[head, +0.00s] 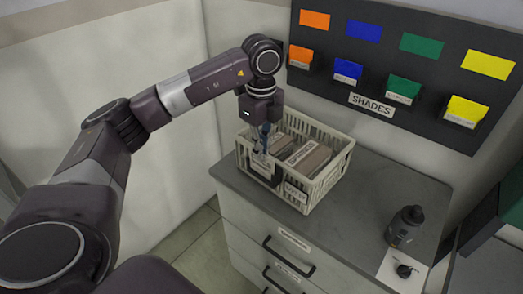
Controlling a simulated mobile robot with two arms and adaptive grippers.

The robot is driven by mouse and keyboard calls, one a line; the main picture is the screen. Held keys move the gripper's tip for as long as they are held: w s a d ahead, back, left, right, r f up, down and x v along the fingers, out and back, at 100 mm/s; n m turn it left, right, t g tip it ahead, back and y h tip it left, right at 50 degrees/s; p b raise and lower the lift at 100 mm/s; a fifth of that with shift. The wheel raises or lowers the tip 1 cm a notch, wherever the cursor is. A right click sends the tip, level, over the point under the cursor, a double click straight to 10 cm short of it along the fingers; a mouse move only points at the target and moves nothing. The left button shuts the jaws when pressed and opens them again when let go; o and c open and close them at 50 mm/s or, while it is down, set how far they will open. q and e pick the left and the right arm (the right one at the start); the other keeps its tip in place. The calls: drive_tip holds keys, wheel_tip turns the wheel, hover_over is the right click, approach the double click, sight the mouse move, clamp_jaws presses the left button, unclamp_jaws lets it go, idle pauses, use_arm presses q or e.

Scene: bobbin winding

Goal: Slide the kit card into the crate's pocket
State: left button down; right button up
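The beige slatted crate (335,163) stands on the grey cabinet top, near its back left corner. A dark pocket (262,178) hangs on the crate's front left side. A small pale card (262,161), which looks like the kit card, is upright at the pocket's mouth; its lower part seems hidden by the pocket. My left gripper (262,151) points down over that side of the crate. Its fingers are close together at the card's top edge and appear shut on it. The fingertips are small and partly blend with the crate. My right gripper is out of view.
Brown labelled boxes (308,160) fill much of the crate. A dark bottle (404,226) and a small black knob-like item on a white sheet (400,272) are at the front right. A SHADES board (372,98) hangs behind. The countertop between crate and bottle is clear.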

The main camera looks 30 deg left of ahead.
use_arm(q)
drive_tip(key=shift+f, duration=0.2)
drive_tip(key=shift+f, duration=0.2)
idle(0.3)
drive_tip(key=c, duration=2.1)
unclamp_jaws()
drive_tip(key=shift+r, duration=0.1)
wheel_tip(320, 180, up, 12)
drive_tip(key=shift+f, duration=0.1)
